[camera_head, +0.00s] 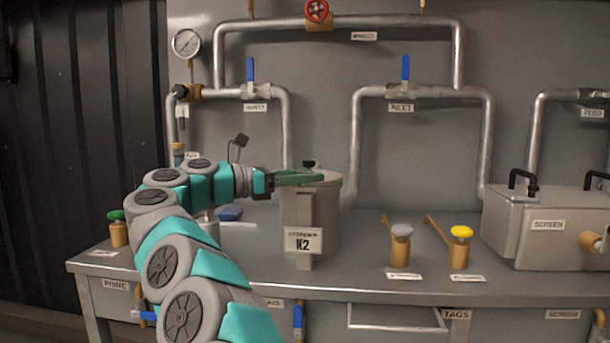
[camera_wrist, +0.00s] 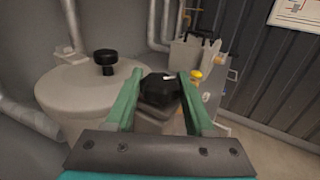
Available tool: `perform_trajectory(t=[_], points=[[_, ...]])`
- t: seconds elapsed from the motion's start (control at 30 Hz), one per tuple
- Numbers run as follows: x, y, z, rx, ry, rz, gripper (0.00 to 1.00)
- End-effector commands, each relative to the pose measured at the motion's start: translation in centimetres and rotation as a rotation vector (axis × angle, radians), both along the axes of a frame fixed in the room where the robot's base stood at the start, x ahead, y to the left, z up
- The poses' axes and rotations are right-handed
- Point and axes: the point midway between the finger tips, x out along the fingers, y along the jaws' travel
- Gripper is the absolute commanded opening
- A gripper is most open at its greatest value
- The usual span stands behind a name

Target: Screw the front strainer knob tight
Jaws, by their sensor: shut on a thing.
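The strainer pot (camera_head: 328,222) is a grey round vessel with a flat lid and a K2 label on its front, standing on the bench. Its lid also shows at the left of the wrist view (camera_wrist: 70,92). The front strainer knob (camera_wrist: 160,88) is black and faceted, with a small white mark on top; it sits between my green fingers. My gripper (camera_head: 300,178) is shut on this knob at the pot's front edge, and its fingers hide it in the head view. A second black knob (camera_head: 308,164) stands free at the lid's rear (camera_wrist: 105,58).
A steel strainer box (camera_head: 545,225) with black handles stands at the right. Two brass valves, one grey-topped (camera_head: 401,248) and one yellow-topped (camera_head: 460,248), stand right of the pot. Pipes (camera_head: 355,140) run along the wall behind. The bench front right of the pot has some free room.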

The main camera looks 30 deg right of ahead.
Motion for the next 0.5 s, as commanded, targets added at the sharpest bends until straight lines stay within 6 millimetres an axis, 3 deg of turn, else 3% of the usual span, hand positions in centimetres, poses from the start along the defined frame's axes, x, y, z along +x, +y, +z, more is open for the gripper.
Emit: perform_trajectory(t=[0.5], points=[[0.07, 0.01, 0.1, -0.007, 0.001, -0.148, 0.0]])
